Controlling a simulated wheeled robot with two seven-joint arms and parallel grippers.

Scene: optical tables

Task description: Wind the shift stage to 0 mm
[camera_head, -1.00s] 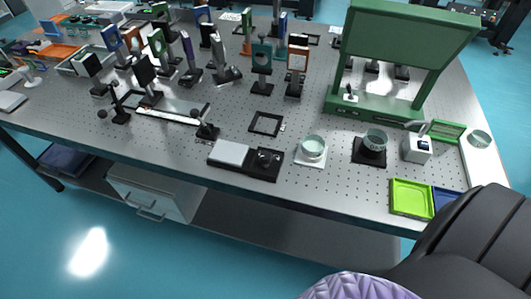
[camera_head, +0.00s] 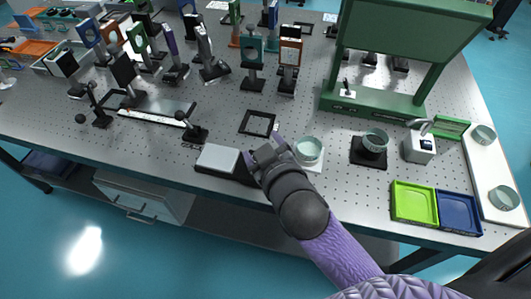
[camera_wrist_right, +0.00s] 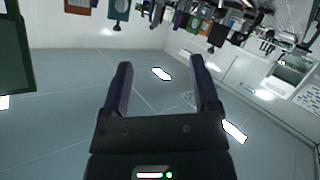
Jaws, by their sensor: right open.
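The shift stage appears to be the low black unit with a pale block (camera_head: 218,158) on top, near the table's front edge. Its right part, where a dark round knob showed earlier, is covered by my right gripper (camera_head: 263,152) in the head view. The gripper is at or over that end; I cannot tell whether it touches. In the right wrist view my right gripper (camera_wrist_right: 163,80) has its two fingers apart with nothing between them. The stage does not show clearly there, and no scale reading is legible. My left gripper is not in view.
A black square frame (camera_head: 257,123) lies behind the gripper. A pale green round dish (camera_head: 308,150) stands close on its right. Green tray (camera_head: 414,203) and blue tray (camera_head: 458,212) lie at the front right. A green stand (camera_head: 375,98) and several upright mounts fill the back.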

